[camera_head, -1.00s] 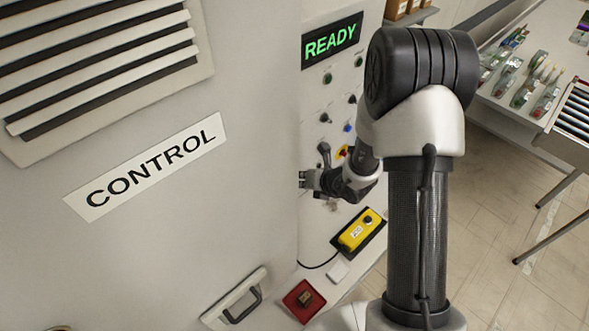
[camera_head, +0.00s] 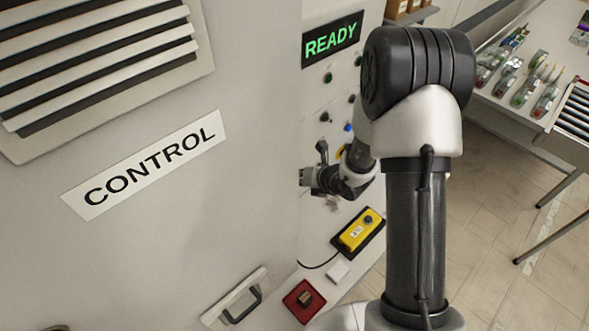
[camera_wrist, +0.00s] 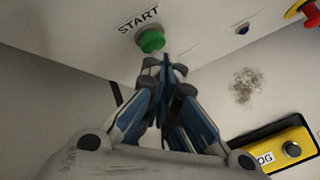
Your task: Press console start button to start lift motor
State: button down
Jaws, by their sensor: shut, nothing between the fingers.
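The green start button (camera_wrist: 151,41) sits on the pale console panel (camera_wrist: 90,42) under the label START (camera_wrist: 139,20) in the wrist view. My gripper (camera_wrist: 165,66) is shut and empty, its fingertips just below the button. I cannot tell whether they touch it. In the head view my gripper (camera_head: 306,177) is at the left edge of the visible panel, partly cut off by the cabinet's edge. The start button is hidden there. The display (camera_head: 332,39) on the console reads READY in green.
A yellow control box (camera_head: 354,236) and a red block (camera_head: 304,300) lie on the ledge below the panel. A red and yellow emergency knob (camera_wrist: 303,11) is at the wrist view's upper right. The CONTROL cabinet (camera_head: 250,190) fills the left.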

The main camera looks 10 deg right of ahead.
jog(key=shift+w+a, duration=0.25)
jog(key=shift+w, duration=0.15)
dwell(0.7)
dwell(0.3)
jog(key=shift+s+d+b, duration=0.35)
jog(key=shift+s+d, duration=0.2)
jog(key=shift+s, duration=0.15)
jog(key=s+d, duration=0.1)
jog(key=s, duration=0.1)
jog(key=s+d+b, duration=0.1)
jog(key=s, duration=0.1)
jog(key=shift+s+d, duration=0.1)
jog(key=shift+d, duration=0.25)
dwell(0.7)
